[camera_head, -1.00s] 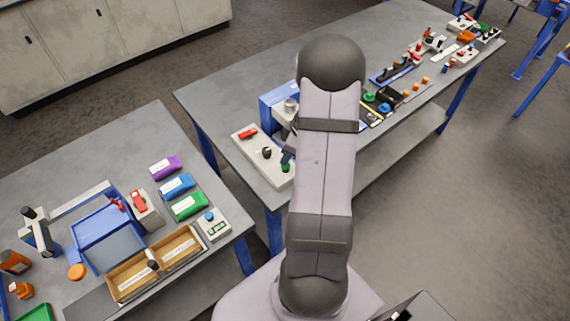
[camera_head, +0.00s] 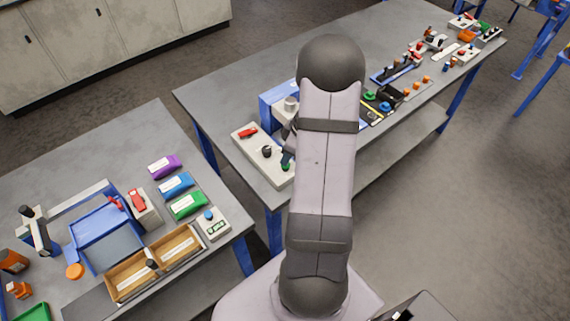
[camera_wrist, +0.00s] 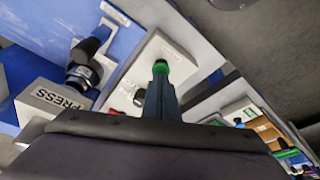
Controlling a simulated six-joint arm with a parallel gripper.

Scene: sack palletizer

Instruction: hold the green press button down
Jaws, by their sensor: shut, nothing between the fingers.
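The green press button (camera_head: 286,167) sits at the near end of a pale control panel (camera_head: 254,160), partly hidden by my arm in the head view. In the wrist view the green button (camera_wrist: 160,66) shows right at the tips of my gripper (camera_wrist: 159,78). The two dark fingers are together, with nothing between them. The tips meet or overlap the button's lower edge in the picture. I cannot tell whether they touch it or whether it is pushed down. In the head view most of my gripper is hidden behind my arm.
A red switch (camera_head: 248,132) and a black knob (camera_head: 267,152) share the panel. A blue press (camera_head: 272,105) stands behind it, with a block labelled PRESS (camera_wrist: 55,98) in the wrist view. Fixtures line the bench to the right. A second table (camera_head: 118,150) stands left.

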